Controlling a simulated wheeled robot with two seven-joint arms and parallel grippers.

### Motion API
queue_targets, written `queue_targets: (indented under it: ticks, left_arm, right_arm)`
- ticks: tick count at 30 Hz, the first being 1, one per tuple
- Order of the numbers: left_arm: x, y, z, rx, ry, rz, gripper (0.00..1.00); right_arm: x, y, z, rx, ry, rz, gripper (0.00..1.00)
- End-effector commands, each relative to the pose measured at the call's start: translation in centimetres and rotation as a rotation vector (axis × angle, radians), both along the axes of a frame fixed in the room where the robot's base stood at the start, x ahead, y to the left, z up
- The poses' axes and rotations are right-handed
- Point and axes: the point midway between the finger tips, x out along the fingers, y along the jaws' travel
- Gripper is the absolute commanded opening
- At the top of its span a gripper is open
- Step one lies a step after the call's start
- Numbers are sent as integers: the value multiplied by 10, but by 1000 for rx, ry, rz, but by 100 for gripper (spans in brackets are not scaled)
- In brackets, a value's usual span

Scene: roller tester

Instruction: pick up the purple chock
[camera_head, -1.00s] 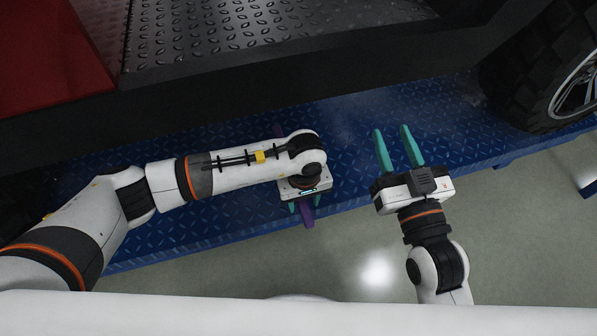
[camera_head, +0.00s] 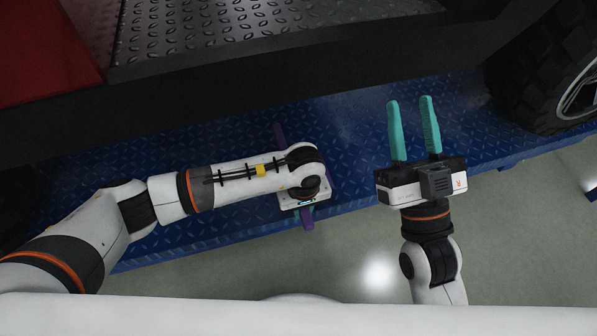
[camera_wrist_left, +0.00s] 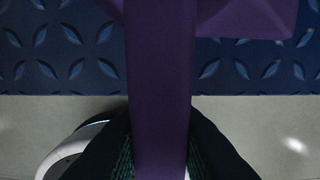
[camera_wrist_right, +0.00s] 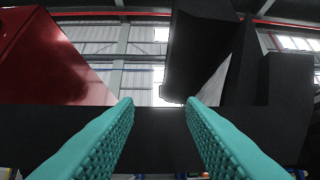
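The purple chock (camera_head: 279,135) lies at the edge of the blue diamond-plate platform, mostly hidden under my left wrist in the head view. In the left wrist view its purple bar (camera_wrist_left: 160,80) runs down the middle, with a wider block at the upper right. My left gripper (camera_head: 304,213) points down over it, and its dark fingers press against both sides of the bar at the bottom of the left wrist view. My right gripper (camera_head: 415,106) is open and empty, well to the right of the chock, with teal fingers apart; they also show in the right wrist view (camera_wrist_right: 160,103).
The blue platform (camera_head: 365,130) runs across under a dark vehicle frame (camera_head: 330,65). A large black tire (camera_head: 530,85) stands at the upper right. A red panel (camera_head: 45,45) is at the upper left. Bare grey floor (camera_head: 330,255) lies in front of the platform.

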Motion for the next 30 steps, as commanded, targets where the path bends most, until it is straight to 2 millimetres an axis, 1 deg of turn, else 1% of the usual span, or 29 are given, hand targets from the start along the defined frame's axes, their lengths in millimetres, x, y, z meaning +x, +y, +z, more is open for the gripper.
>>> queue_targets:
  ticks: [1,2,14,18,26,30]
  left_arm:
    - [0,0,0,-1,0,0,3]
    - [0,0,0,-1,0,0,0]
    - [1,-1,2,-2,-4,-1,0]
    - [1,-1,7,-3,-5,-1,0]
    - [2,-1,26,-2,-5,0,0]
    - [2,0,40,-1,-6,-2,0]
  right_arm:
    - [0,0,0,0,0,0,36]
    - [0,0,0,0,1,0,36]
    - [0,0,0,-1,3,0,36]
    - [3,0,-1,-6,22,-1,36]
    - [16,0,-22,-54,191,-11,36]
    - [24,-1,-38,-86,305,-18,36]
